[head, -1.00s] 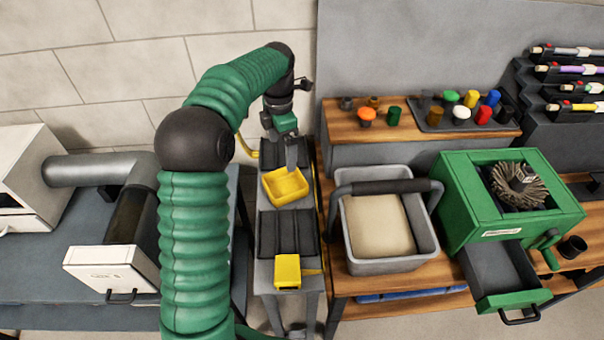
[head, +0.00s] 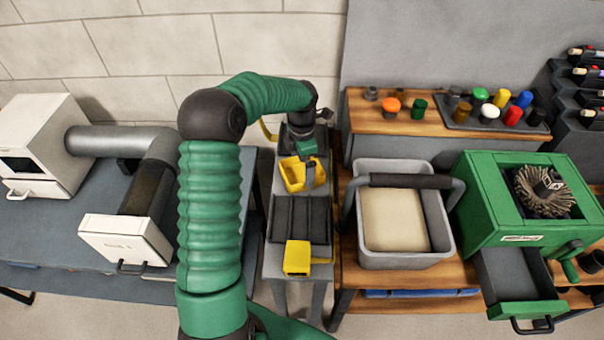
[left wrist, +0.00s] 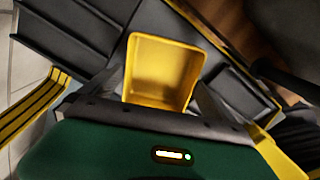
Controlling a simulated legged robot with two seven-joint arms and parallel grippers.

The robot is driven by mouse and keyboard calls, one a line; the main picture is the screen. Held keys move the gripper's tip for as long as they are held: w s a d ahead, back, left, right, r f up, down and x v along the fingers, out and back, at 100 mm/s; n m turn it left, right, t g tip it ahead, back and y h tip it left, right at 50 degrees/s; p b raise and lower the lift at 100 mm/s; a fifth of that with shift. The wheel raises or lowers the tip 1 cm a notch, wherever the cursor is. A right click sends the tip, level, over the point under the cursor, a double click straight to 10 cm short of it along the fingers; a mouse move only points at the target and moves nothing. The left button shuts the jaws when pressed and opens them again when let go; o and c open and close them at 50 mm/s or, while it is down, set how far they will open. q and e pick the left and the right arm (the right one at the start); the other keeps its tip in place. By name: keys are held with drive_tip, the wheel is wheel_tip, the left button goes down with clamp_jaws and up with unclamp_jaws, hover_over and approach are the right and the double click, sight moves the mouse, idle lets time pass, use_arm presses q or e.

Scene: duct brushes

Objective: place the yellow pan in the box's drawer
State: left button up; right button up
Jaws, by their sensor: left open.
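The yellow pan (head: 291,184), a small open square tray, sits on the narrow grey stand between two dark ribbed sections. My left gripper (head: 309,178) is open, with a finger showing at the pan's right side. In the left wrist view, the pan (left wrist: 160,68) lies between the spread fingers of my left gripper (left wrist: 166,92); contact cannot be told. The green box (head: 480,213) stands at the right, with a round bristle brush (head: 543,190) in its top. Its drawer (head: 512,272) is pulled out at the front and looks empty. My right gripper is not in view.
A grey bin (head: 402,258) with a dark handle bar stands between stand and green box. A yellow block (head: 297,258) sits at the stand's front end. Several coloured caps (head: 502,95) stand on the shelf behind. A white box (head: 128,238) with a pipe is left.

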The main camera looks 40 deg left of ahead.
sight(303, 175)
use_arm(q)
drive_tip(key=f, duration=0.3)
drive_tip(key=shift+w, duration=0.2)
drive_tip(key=shift+s+a, duration=0.1)
drive_tip(key=shift+c, duration=0.8)
drive_tip(key=shift+r, duration=0.1)
drive_tip(key=c, duration=0.9)
wheel_tip(303, 175, up, 10)
drive_tip(key=shift+p, duration=0.45)
